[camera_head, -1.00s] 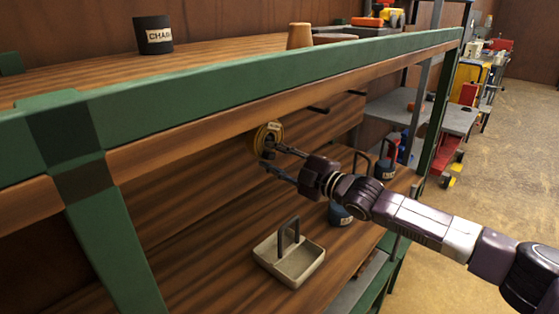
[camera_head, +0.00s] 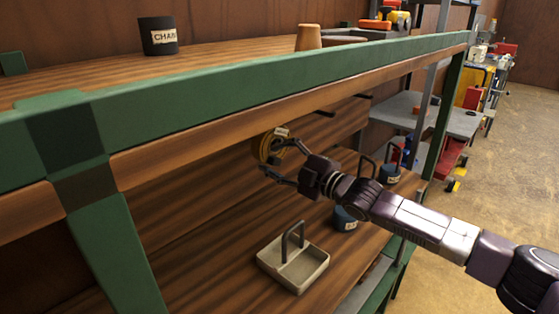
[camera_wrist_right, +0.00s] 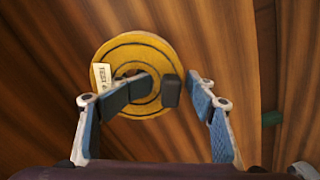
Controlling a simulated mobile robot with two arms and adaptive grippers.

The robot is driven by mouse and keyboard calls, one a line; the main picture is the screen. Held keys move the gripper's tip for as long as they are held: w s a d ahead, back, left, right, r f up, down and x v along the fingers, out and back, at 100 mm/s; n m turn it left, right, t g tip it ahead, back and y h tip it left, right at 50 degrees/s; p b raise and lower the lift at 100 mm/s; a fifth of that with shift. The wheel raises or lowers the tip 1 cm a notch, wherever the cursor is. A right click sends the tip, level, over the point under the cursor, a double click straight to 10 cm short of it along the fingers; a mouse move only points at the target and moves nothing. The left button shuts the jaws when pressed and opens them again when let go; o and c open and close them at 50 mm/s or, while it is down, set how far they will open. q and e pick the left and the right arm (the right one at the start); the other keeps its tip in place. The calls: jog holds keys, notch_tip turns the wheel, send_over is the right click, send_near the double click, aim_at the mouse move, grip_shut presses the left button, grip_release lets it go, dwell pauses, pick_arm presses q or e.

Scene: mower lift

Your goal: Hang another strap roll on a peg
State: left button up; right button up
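A yellow strap roll (camera_head: 267,147) with a white label is at the wooden back panel under the green-edged shelf. In the right wrist view the strap roll (camera_wrist_right: 150,52) faces me, in front of the fingers' far ends. My right gripper (camera_head: 272,155) is at the roll. In the wrist view its fingers (camera_wrist_right: 158,92) stand apart over the roll's middle, with a gap between them. The fingers partly cover the roll, and its seat on a peg is hidden. Two bare dark pegs, a nearer one (camera_head: 324,113) and a farther one (camera_head: 362,96), stick out to the right. My left gripper is not in view.
A beige tray with a handle (camera_head: 297,268) stands on the lower wooden shelf. The green shelf beam (camera_head: 240,92) runs above the gripper.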

jog(key=shift+o, duration=0.3)
jog(key=shift+w+a+f, duration=0.15)
jog(key=shift+a+f, duration=0.35)
jog(key=shift+f, duration=0.4)
jog(key=shift+s+d, duration=0.1)
jog(key=shift+s, duration=0.3)
